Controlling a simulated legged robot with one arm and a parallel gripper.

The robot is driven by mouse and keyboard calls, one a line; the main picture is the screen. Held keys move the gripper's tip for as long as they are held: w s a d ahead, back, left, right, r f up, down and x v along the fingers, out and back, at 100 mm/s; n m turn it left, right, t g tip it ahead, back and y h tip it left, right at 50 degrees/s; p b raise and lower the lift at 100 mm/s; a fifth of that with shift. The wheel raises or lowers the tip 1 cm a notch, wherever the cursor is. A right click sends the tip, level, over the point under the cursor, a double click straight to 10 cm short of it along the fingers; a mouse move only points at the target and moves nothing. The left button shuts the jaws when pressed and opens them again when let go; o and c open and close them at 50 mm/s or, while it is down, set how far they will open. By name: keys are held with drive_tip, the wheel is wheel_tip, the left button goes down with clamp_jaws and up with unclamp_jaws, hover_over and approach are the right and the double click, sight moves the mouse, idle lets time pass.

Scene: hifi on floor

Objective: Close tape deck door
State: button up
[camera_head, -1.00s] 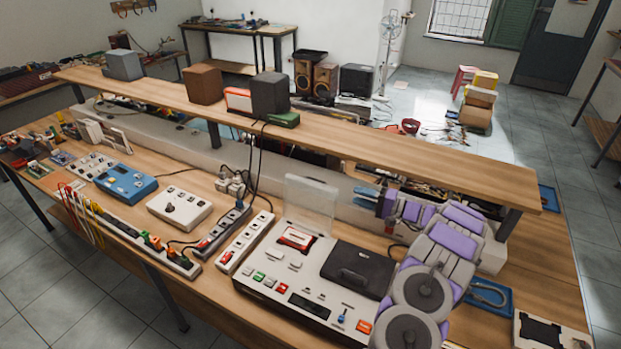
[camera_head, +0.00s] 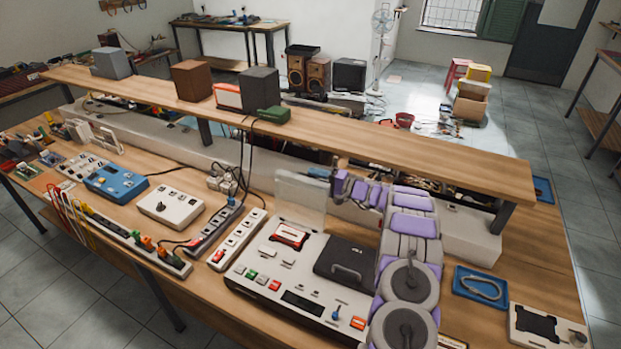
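The tape deck (camera_head: 305,310) is a light grey box on the wooden workbench, right of centre. Its clear tape door (camera_head: 301,197) stands upright, open, at the back left of the deck. A red and white cassette (camera_head: 289,235) lies in the bay in front of it. A black lid (camera_head: 346,262) covers the deck's right part and is down. My gripper (camera_head: 320,174) is at the end of my purple and grey arm, behind the upper right edge of the clear door. Its fingers are small and partly hidden, and I cannot tell whether they touch the door.
A raised wooden shelf (camera_head: 392,143) runs along the back of the bench, close above my gripper. Power strips (camera_head: 238,240) and a white box (camera_head: 170,206) stand left of the deck. A blue tray (camera_head: 481,287) lies to the right.

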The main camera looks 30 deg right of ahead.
drive_tip(key=shift+w+a, duration=0.95)
drive_tip(key=shift+s+d+f, duration=0.1)
drive_tip(key=shift+d+f, duration=0.05)
drive_tip(key=shift+d, duration=0.35)
clamp_jaws()
drive_tip(key=shift+a, duration=0.15)
drive_tip(key=shift+f, duration=0.15)
